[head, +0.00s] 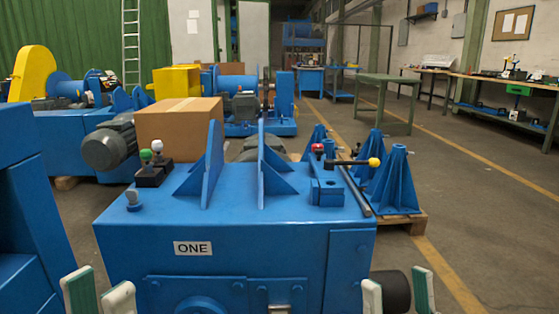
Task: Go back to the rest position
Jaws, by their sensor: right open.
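My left gripper (100,289) is at the bottom left of the head view, in front of the blue machine marked ONE. Its two pale fingers with green parts stand apart, with nothing seen between them. My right gripper (397,287) is at the bottom right, beside the machine's right front edge. Its fingers are wide apart and empty; a dark cylinder (391,291) shows behind the gap. The lower parts of both grippers are cut off by the frame. The blue machine (262,231) fills the middle, with two upright blue plates (208,172) on top.
A cardboard box (180,128) stands behind. Blue stands (397,181) sit on a pallet at right. Open floor (490,215) lies further right.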

